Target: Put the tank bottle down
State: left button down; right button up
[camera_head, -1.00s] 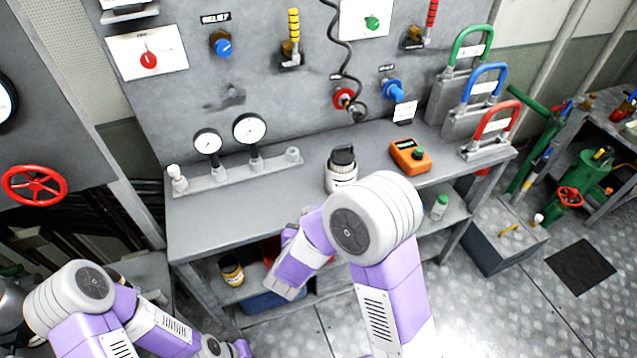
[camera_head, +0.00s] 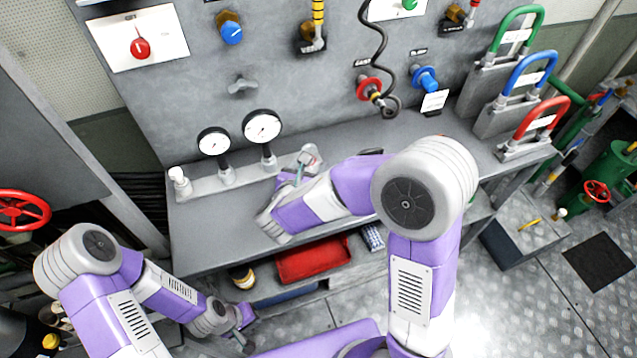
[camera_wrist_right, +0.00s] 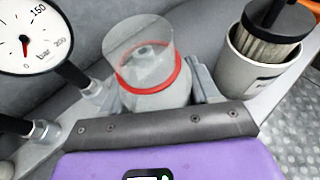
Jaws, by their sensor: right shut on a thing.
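In the right wrist view, a bottle (camera_wrist_right: 150,95) with a clear top, a red ring and a pale lower body is between the fingers of my right gripper (camera_wrist_right: 150,82), which is shut on it. In the head view, my right gripper (camera_head: 303,165) is at the right end of the gauge rail on the bench (camera_head: 215,235). I cannot tell whether the bottle touches the rail or bench. My left gripper (camera_head: 243,328) is low at the left, in front of the bench, open and empty.
Two pressure gauges (camera_head: 213,142) stand left of the right gripper. A white canister with a black top (camera_wrist_right: 262,60) stands close on the right in the wrist view; my arm mostly hides it in the head view. The bench's front left is clear. A red box (camera_head: 312,260) lies below.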

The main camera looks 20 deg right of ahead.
jog(key=shift+s+f, duration=0.15)
jog(key=shift+f, duration=0.8)
notch_tip(320, 180, down, 4)
jog(key=shift+f+b, duration=0.25)
jog(key=shift+b, duration=0.6)
jog(key=shift+f, duration=0.1)
jog(key=o, duration=0.6)
jog(key=shift+f, duration=0.1)
jog(key=o, duration=0.5)
jog(key=shift+r, duration=0.2)
